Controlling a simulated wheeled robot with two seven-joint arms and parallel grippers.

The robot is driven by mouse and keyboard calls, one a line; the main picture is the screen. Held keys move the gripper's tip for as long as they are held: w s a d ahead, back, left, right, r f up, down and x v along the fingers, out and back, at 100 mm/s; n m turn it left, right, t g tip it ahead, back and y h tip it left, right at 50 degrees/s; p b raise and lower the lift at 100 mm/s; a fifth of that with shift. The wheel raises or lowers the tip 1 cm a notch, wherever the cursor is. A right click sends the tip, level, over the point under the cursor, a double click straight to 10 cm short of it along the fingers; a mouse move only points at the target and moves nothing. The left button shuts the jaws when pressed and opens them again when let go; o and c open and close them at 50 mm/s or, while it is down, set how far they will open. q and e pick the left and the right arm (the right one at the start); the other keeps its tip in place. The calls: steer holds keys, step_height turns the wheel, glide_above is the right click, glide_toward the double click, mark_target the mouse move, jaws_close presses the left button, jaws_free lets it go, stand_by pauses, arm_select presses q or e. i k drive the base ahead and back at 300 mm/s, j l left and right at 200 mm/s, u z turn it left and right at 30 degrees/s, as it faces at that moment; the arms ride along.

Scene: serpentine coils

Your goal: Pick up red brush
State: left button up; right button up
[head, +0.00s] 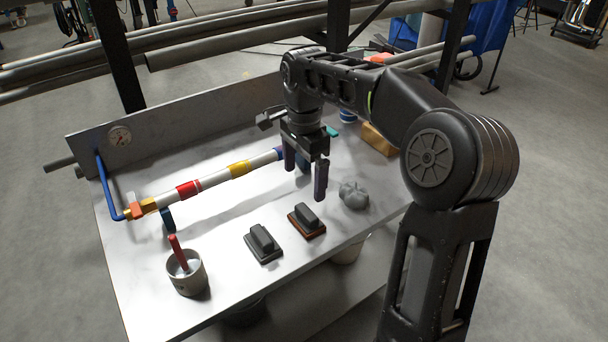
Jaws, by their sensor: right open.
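A dark block-shaped brush with a reddish-brown base (306,222) lies on the white table, right of a similar all-grey block (263,245). A stick with a red handle (178,252) stands tilted in a grey cup (187,276) at the front left; its lower end is hidden in the cup. My right gripper (305,184) is open and empty, its two dark fingers pointing down. In the picture it is just above the reddish-based brush, apart from it and from the table. My left gripper is not in view.
A white pipe with coloured bands (215,176) runs across the table behind the blocks. A grey crumpled lump (354,195) lies right of the reddish-based brush, with a yellow-brown block (379,139) farther back. The table's front edge is close to the blocks.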

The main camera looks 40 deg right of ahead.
mark_target(174, 242)
steer(key=k, duration=1)
